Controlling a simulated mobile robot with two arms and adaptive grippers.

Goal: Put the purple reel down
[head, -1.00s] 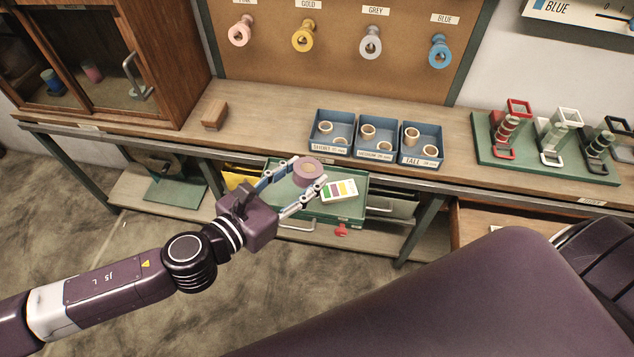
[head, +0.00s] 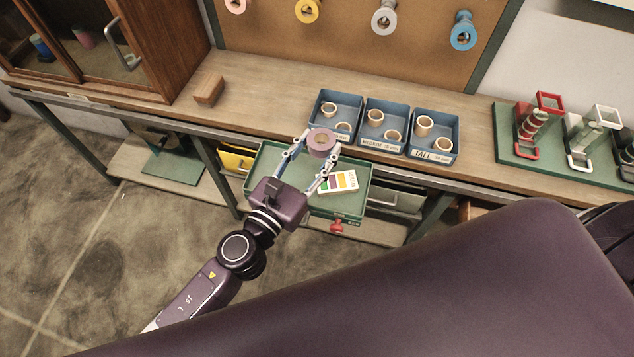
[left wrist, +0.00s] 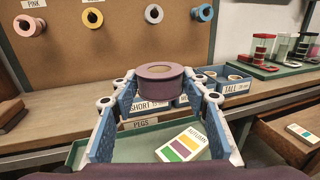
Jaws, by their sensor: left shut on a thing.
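The purple reel (head: 321,143) is held between the fingertips of my left gripper (head: 322,152), in front of the bench edge and the blue trays. In the left wrist view the reel (left wrist: 160,86) looks upright, its round top facing up, with the finger pads on either side of it. My left gripper (left wrist: 161,98) is shut on it. The reel hides part of the short tray's label. My right gripper is not in view.
An open green drawer (head: 262,172) below holds a colour card (head: 338,182). Blue trays (head: 384,125) with tan rings stand on the bench (head: 262,98). A wooden block (head: 208,90) lies left; bare bench lies between. A green rack (head: 511,150) stands right.

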